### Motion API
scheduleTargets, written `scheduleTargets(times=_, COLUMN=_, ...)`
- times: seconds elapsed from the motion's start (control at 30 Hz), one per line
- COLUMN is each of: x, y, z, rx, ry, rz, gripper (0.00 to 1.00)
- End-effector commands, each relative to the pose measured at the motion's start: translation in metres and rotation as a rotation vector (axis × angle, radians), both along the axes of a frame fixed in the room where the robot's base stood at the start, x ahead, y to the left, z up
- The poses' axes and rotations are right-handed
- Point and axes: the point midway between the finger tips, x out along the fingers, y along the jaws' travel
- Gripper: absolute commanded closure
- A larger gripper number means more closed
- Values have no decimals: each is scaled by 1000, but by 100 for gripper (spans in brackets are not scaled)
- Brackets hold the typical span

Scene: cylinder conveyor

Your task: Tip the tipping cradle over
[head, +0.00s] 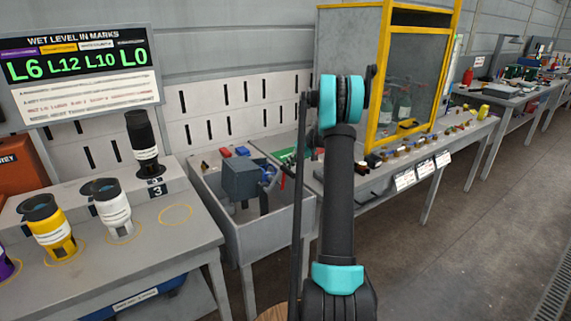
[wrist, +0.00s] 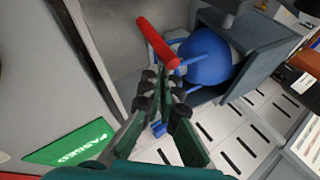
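The tipping cradle appears to be the blue-grey box-like unit (head: 240,180) standing in the grey basin at the centre of the head view. In the wrist view its blue rounded part (wrist: 208,58) sits between grey side plates, and a red handle (wrist: 156,42) sticks out from it. My gripper (wrist: 163,84) has its dark fingertips drawn together just below the handle's lower end. They look close to it; contact cannot be made out. Nothing shows between the fingers. In the head view my arm hides most of the gripper.
The grey basin (head: 262,222) has raised walls. Left of it, a bench holds black (head: 142,140), white (head: 113,208) and yellow (head: 50,228) cylinders. Right of it stand a yellow-framed cabinet (head: 420,85) and a long bench of small items. A green label (wrist: 72,145) lies beside the basin.

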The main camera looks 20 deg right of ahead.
Motion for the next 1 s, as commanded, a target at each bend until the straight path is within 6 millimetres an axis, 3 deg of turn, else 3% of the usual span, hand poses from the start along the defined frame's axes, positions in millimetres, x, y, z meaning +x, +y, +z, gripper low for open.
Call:
scheduleTargets(times=0.6, x=1, y=-4, z=-46, rx=-1, ry=0, rz=0, gripper=100)
scheduleTargets(times=1.0, x=0, y=-1, z=-66, rx=0, ry=-1, rz=1, gripper=100)
